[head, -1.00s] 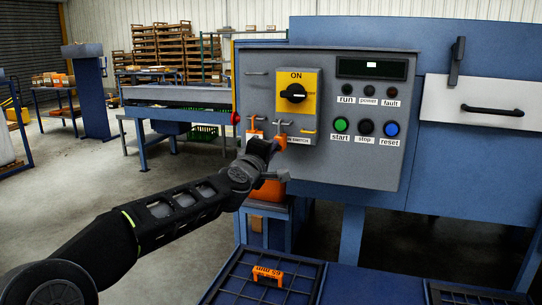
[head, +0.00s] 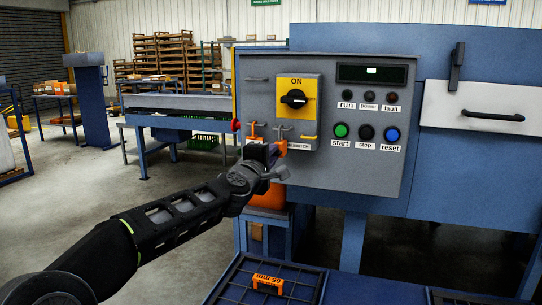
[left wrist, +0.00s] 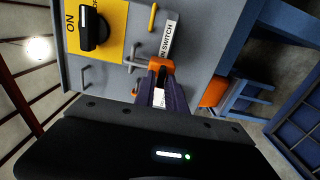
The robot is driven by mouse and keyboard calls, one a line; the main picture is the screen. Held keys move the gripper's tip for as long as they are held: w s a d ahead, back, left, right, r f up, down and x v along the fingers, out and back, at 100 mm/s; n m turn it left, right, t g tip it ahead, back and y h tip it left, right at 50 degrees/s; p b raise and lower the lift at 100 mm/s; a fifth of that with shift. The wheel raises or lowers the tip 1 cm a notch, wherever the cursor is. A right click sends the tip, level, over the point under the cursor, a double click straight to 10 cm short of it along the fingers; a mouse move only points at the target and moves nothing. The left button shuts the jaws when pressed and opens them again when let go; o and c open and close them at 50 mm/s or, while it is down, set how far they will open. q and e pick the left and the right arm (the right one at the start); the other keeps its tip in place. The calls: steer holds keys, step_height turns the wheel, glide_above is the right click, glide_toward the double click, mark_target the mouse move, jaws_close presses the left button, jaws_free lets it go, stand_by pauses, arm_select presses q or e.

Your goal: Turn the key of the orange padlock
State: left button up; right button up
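An orange padlock (head: 281,147) hangs on the hasp below the yellow switch plate, at the tips of my left gripper (head: 272,158). In the left wrist view the padlock (left wrist: 160,64) shows at the far end of the two dark fingers (left wrist: 160,84), partly covered by them. A white patch shows between the fingers. I cannot tell whether they press on anything, and I cannot make out the key. My right gripper is not in view.
The grey control panel (head: 325,175) carries a black rotary switch (head: 294,99) at ON and several buttons. An orange thing (head: 268,196) is below the panel, partly behind my arm. A dark blue grid tray (head: 240,285) with an orange piece (head: 268,282) is at the lower front.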

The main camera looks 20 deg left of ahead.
arm_select(q)
steer(key=shift+o, duration=1.3)
steer(key=s+b, duration=0.2)
steer(key=s, duration=0.5)
steer(key=shift+s+a+b, duration=0.25)
steer(key=shift+s+b, duration=0.05)
steer(key=shift+s, duration=0.1)
